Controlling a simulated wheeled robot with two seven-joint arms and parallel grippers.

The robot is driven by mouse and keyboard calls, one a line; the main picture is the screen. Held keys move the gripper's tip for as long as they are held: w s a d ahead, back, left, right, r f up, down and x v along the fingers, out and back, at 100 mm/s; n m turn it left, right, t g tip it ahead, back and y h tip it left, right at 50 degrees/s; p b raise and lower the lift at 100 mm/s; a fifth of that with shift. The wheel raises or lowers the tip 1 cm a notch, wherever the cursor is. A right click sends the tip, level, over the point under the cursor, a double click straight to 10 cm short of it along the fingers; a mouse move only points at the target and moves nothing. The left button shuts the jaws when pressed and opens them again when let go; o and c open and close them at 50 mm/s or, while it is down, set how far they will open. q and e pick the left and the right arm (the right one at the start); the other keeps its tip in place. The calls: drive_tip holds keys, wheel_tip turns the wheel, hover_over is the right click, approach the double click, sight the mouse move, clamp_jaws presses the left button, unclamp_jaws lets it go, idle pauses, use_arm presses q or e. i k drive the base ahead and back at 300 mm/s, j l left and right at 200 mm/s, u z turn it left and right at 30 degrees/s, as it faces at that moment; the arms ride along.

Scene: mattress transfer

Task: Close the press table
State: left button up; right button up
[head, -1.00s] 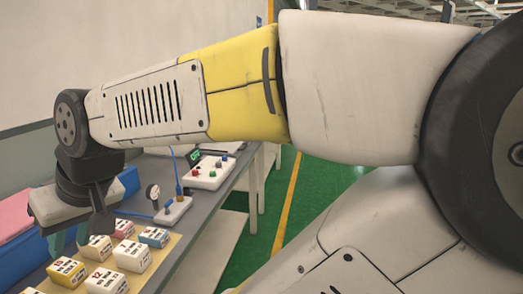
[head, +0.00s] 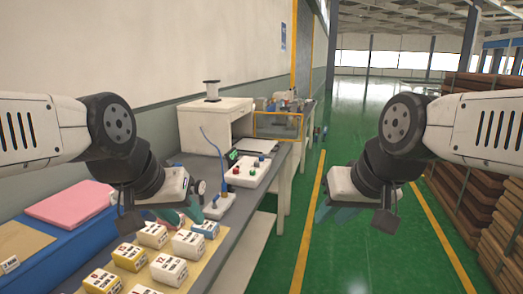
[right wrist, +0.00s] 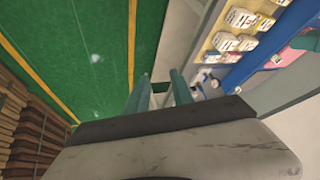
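A long grey table (head: 232,222) runs away from me along the left wall. On it stand a white control box (head: 246,180) with red, green and blue buttons and a white open-fronted unit (head: 208,118). I cannot tell which part is the press table's moving part. My left gripper (head: 182,212) is over the table's near part, above or beside small labelled boxes, its fingers apart and seemingly empty. My right gripper (head: 335,213) is over the green floor, right of the table. In the right wrist view its fingers (right wrist: 160,85) are apart with nothing held.
Several labelled boxes (head: 188,243) stand on a yellow board at the near left. A blue bed with a pink pad (head: 70,202) lies beside them. Brown stacks (head: 478,205) stand right. The green aisle (head: 360,255) is clear.

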sight(245, 145)
drive_tip(key=l+z, duration=0.15)
drive_tip(key=l, duration=0.15)
drive_tip(key=i+l, duration=0.25)
drive_tip(key=l, duration=0.15)
drive_tip(key=i+l+u, duration=0.1)
drive_tip(key=i+l, duration=0.45)
drive_tip(key=l, duration=0.3)
drive_tip(key=i+l+u, duration=0.15)
drive_tip(key=i, duration=0.75)
drive_tip(key=i+j, duration=0.5)
drive_tip(key=j, duration=0.2)
